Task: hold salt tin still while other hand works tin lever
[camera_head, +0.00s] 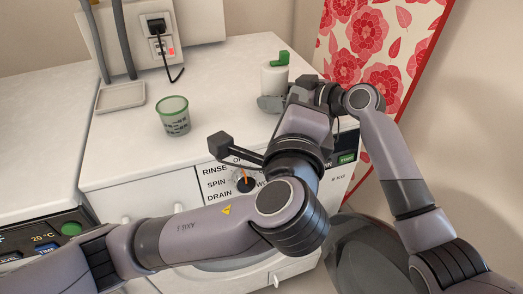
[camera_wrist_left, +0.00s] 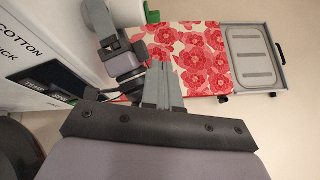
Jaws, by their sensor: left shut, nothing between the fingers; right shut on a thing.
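The salt tin (camera_head: 274,80), a white upright cylinder, stands near the back right of the white washer top. Its green lever (camera_head: 280,58) is on top. In the left wrist view the tin (camera_wrist_left: 126,12) and lever (camera_wrist_left: 151,14) show at the top edge. My right gripper (camera_head: 288,97) is shut on the salt tin, low on its side; it also shows in the left wrist view (camera_wrist_left: 107,42). My left gripper (camera_wrist_left: 159,68) is shut and empty, apart from the tin and lever. In the head view its fingers are hidden behind my arms.
A green-rimmed glass (camera_head: 174,117) and a white tray (camera_head: 121,97) stand on the washer top (camera_head: 215,80) to the left. A grey rounded piece (camera_head: 268,104) lies at the tin's base. A red floral panel (camera_head: 375,50) stands to the right. My arms crowd together near the tin.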

